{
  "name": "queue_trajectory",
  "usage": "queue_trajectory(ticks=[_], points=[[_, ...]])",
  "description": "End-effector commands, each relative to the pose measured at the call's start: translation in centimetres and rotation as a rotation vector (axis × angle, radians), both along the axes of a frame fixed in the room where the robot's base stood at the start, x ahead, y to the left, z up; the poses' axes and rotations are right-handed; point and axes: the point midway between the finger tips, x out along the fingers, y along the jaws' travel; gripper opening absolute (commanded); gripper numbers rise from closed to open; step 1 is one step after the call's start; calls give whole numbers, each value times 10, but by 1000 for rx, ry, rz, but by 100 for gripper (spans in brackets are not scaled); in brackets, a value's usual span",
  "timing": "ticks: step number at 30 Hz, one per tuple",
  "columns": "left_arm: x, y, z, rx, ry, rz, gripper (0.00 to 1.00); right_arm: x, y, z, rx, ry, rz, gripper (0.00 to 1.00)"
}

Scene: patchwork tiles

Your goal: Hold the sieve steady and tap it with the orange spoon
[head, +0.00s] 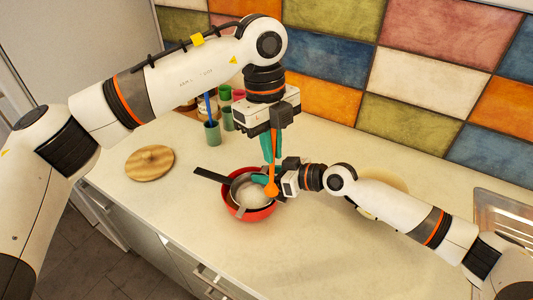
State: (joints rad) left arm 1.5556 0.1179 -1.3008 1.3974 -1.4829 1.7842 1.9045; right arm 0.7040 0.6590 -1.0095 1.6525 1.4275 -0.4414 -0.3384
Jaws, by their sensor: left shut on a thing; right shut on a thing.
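The sieve (240,184) has a dark handle (208,176) pointing to the left. It sits in or just over the red bowl (234,211), with pale contents visible inside; I cannot tell whether it touches the bowl. My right gripper (261,180) reaches in from the right and is shut on the sieve at its right side. My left gripper (270,154) points down above and is shut on the orange spoon (271,188). The spoon's head hangs at the sieve's right rim, in front of my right gripper's fingers; contact is unclear.
A round wooden board (149,163) lies left on the pale counter (330,245). Green cups (212,132) and jars stand at the back, partly behind my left arm. A pale round thing (385,183) lies behind my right arm. A sink (503,210) is at far right.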

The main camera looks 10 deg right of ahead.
Motion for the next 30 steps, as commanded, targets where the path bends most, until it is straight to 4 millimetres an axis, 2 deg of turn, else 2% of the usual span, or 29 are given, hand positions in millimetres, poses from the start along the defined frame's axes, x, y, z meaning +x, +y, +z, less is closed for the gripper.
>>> queue_trajectory(ticks=[8,17,30], points=[[0,0,-2,0,0,0,0,-1,0,-4,-6,3,3,12],[0,0,-21,1,1,1,0,-2,0,-4,-6,4,3,12],[0,0,0,1,-1,0,0,-2,0,-4,-6,4,3,12]])
